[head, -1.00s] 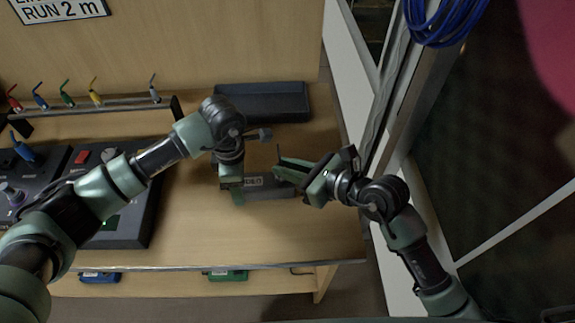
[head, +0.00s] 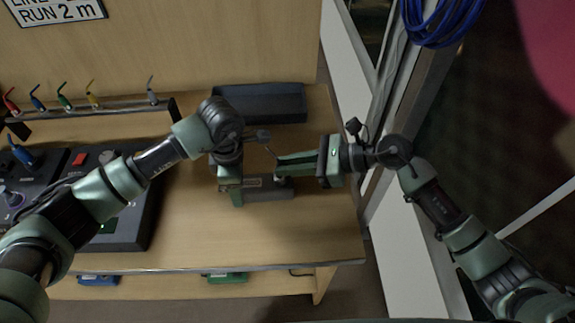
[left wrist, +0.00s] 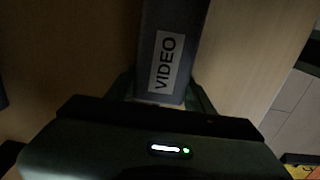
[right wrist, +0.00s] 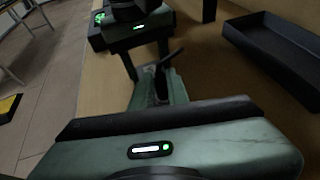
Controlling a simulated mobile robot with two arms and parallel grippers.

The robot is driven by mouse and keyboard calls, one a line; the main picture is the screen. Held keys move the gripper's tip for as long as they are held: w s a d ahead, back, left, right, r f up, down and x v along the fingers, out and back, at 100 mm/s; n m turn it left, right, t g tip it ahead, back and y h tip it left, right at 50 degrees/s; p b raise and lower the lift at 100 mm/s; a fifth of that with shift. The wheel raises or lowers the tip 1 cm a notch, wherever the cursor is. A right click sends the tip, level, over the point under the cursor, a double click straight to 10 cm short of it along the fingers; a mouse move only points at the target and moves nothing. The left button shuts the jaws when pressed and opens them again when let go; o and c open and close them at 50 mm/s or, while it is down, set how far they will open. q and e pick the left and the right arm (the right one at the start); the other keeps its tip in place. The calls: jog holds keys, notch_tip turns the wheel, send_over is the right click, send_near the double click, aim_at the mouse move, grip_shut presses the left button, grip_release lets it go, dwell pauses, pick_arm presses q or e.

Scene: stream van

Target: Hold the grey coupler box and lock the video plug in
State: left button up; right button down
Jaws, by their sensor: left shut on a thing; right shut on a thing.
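The grey coupler box (head: 268,193) lies on the bench. Its VIDEO label shows in the left wrist view (left wrist: 165,62). My left gripper (head: 231,188) is shut on the box's left end. My right gripper (head: 281,168) reaches in from the right, its fingertips at the box's right part. It is shut on the dark video plug (right wrist: 161,84), whose bent tail sticks up between the fingers in the right wrist view. The plug's front end is hidden, so I cannot tell how far it sits in the box.
A dark empty tray (head: 260,104) stands behind the box. A rack (head: 110,107) with several coloured plugs and a dark control desk (head: 120,225) are to the left. The bench front right is clear. Blue cable (head: 442,20) hangs at upper right.

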dwell(0.3)
jog(key=n+g, duration=0.2)
jog(key=shift+w+g, duration=0.2)
jog(key=shift+g, duration=0.1)
jog(key=shift+n+g, duration=0.6)
jog(key=c, duration=1.3)
grip_release()
jog(key=v, duration=1.2)
jog(key=shift+f, duration=0.2)
